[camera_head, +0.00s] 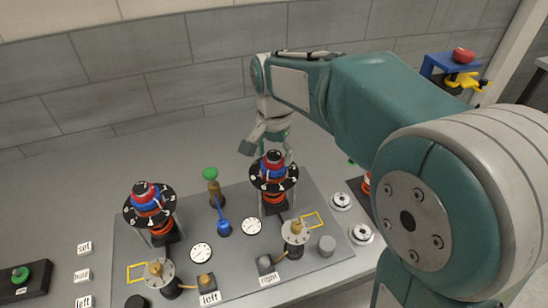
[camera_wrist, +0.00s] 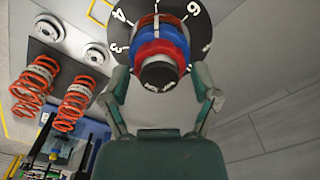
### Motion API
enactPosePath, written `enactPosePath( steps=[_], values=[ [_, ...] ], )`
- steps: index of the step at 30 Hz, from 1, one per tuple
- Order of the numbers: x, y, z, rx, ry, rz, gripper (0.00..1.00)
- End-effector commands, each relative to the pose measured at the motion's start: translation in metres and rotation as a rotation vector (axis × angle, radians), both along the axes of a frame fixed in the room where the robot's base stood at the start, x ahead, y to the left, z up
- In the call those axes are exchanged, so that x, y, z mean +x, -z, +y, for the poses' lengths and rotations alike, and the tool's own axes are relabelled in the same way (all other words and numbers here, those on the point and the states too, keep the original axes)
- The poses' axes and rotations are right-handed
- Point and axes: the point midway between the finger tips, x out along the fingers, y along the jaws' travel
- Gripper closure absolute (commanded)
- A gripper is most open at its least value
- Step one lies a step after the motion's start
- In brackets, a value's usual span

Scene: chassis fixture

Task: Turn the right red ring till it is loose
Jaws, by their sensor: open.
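The right red ring (camera_head: 273,162) is part of an upright stack with a black cap and a blue band, above a black numbered dial (camera_head: 288,184) on the right post. In the wrist view, the stack's dark cap (camera_wrist: 158,76) and blue band (camera_wrist: 160,48) face the camera. My gripper (camera_wrist: 162,82) is open, with one finger on each side of the cap. The fingers look apart from the stack, but their exact depth is hard to judge. In the head view my gripper (camera_head: 265,143) is just behind and above the stack, partly hidden by it.
A similar left stack (camera_head: 147,197) stands on the grey plate (camera_head: 185,235). Between them are a green-topped post (camera_head: 210,174) and a blue lever (camera_head: 222,227). Gauges and brass knobs line the front. Red springs (camera_wrist: 76,103) show in the wrist view. A wall stands behind.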

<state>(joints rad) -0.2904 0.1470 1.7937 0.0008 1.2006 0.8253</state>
Motion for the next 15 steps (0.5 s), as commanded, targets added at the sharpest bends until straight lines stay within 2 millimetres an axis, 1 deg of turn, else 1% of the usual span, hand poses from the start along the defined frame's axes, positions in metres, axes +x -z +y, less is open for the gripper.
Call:
enactPosePath(
  steps=[15],
  values=[
    [0.0000, 0.0003, 0.0009, -0.001, 0.396, 0.000, 0.21]
  ],
)
